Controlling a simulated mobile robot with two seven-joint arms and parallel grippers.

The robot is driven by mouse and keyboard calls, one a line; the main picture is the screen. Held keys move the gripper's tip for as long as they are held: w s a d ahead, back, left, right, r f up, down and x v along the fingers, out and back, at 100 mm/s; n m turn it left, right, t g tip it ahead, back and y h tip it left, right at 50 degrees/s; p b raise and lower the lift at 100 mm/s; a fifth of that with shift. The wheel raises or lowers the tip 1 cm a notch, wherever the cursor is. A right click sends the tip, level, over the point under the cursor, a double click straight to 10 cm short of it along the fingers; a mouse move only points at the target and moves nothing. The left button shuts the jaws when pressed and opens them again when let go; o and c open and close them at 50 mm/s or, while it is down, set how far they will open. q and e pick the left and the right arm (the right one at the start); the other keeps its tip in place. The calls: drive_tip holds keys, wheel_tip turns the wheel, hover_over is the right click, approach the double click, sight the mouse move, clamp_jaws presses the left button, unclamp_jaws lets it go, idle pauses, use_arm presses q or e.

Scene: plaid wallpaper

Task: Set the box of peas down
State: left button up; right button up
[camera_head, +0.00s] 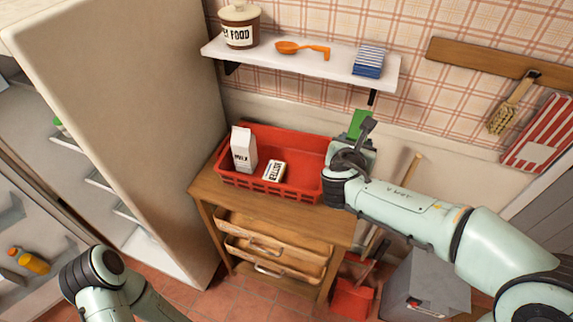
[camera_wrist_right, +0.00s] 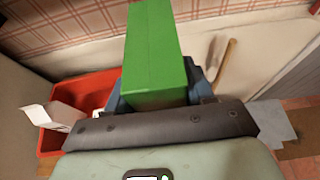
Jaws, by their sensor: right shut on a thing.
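The green box of peas (camera_wrist_right: 155,50) is held in my right gripper (camera_wrist_right: 160,92), which is shut on it. In the head view the box (camera_head: 359,122) shows as a small green patch past the gripper (camera_head: 361,132), at the right end of the red crate. I cannot tell whether the box touches anything below it. The red crate (camera_head: 310,158) stands on a wooden cabinet (camera_head: 203,189). It holds a white milk carton (camera_head: 243,150) and a butter pack (camera_head: 274,171). My left arm shows at the lower left; its gripper is out of view.
A wall shelf (camera_head: 310,57) above holds a food jar (camera_head: 239,27), an orange scoop (camera_head: 301,48) and a blue striped item (camera_head: 369,60). An open fridge (camera_head: 120,90) stands at left. The middle of the crate has free room. A red dustpan (camera_head: 352,299) is below right.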

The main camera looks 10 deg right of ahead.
drive_tip(key=shift+w+r, duration=0.1)
use_arm(q)
drive_tip(key=s+f+b, duration=0.3)
drive_tip(key=f+b, duration=0.1)
drive_tip(key=f, duration=0.1)
drive_tip(key=shift+s, duration=0.2)
use_arm(e)
drive_tip(key=shift+f, duration=9.85)
use_arm(q)
drive_tip(key=shift+d, duration=0.1)
use_arm(e)
drive_tip(key=shift+f, duration=0.25)
use_arm(q)
drive_tip(key=shift+s+f, duration=0.1)
drive_tip(key=shift+f, duration=0.1)
use_arm(e)
drive_tip(key=o, duration=1.3)
drive_tip(key=shift+r, duration=0.1)
